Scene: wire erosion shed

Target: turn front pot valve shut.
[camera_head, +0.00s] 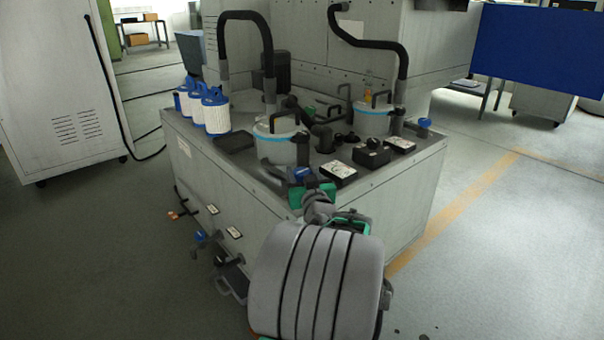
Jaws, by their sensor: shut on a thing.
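The front pot (279,148) is a light grey canister with a blue band and a black handle, standing on the grey cabinet top. My gripper (304,182) is at the cabinet's near edge, just in front of this pot. It is shut on a small part with a blue top, which I take to be the front pot valve (302,172). My green fingers and wrist hide most of the valve, so I cannot tell how far its handle is turned. A second pot (371,118) stands behind to the right, and another blue valve (424,124) is near the right edge.
Black boxes with white labels (338,172) lie right of my gripper. A thick black hose (266,40) arches over the front pot. White and blue filter cartridges (214,112) stand at the left.

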